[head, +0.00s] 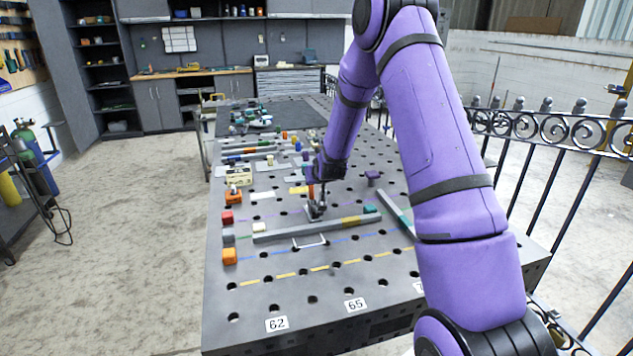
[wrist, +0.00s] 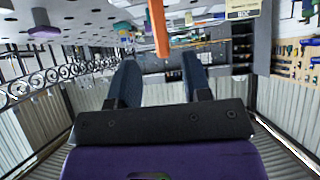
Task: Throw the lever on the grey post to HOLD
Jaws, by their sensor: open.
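In the head view my gripper (head: 320,182) is over the middle of the perforated table (head: 300,300), partly hidden by my arm. A small grey post (head: 316,210) stands on the table just below it. An upright orange bar (head: 311,192), which looks like the lever's handle, shows beside the gripper. In the wrist view the fingers of my gripper (wrist: 160,62) are apart, and the orange bar (wrist: 158,28) comes down from the top edge to between the fingertips in the picture. I cannot tell how deep it is between them. No HOLD mark is readable.
A long grey bar with a yellow section (head: 300,231) lies in front of the post, with a white handle (head: 310,243) nearby. A purple knob (head: 373,178) is to the right.

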